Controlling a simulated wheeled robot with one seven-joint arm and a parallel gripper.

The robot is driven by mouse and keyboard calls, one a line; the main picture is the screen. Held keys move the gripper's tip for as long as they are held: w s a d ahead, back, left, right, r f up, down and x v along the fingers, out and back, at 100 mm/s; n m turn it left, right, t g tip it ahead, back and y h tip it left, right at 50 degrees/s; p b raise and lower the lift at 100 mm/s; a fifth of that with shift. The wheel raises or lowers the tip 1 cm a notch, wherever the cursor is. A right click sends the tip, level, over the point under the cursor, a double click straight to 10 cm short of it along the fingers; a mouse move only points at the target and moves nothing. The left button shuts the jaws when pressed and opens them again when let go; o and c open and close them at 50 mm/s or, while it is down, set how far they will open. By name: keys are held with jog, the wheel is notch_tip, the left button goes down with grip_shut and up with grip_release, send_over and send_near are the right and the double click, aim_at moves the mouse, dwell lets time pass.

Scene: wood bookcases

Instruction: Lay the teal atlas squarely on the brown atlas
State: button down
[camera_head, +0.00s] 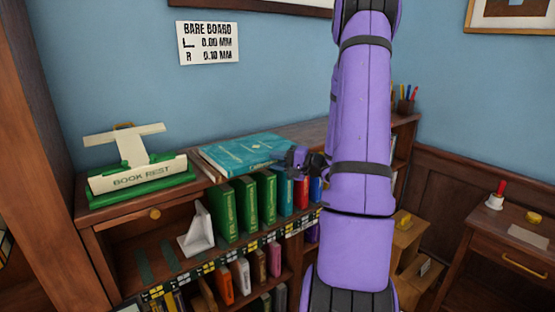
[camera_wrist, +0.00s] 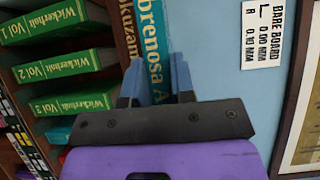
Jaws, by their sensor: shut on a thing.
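The teal atlas (camera_head: 238,152) lies flat, or nearly so, over the top of the bookcase in the head view, its pale page edge facing left. In the wrist view its lettered teal spine (camera_wrist: 153,35) runs between my two blue fingers. My gripper (camera_wrist: 157,78) is shut on that spine edge; it also shows at the atlas's right end in the head view (camera_head: 299,158). The brown atlas (camera_wrist: 127,38) shows its lettered spine right alongside the teal one, on the underside. Whether the two touch or line up squarely I cannot tell.
A green and white book rest (camera_head: 140,175) stands left on the bookcase top. A sign (camera_head: 208,43) hangs on the blue wall. My arm hides the bookcase's right part.

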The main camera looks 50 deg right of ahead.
jog(key=shift+f, duration=0.2)
jog(key=c, duration=1)
grip_release()
jog(key=shift+o, duration=0.2)
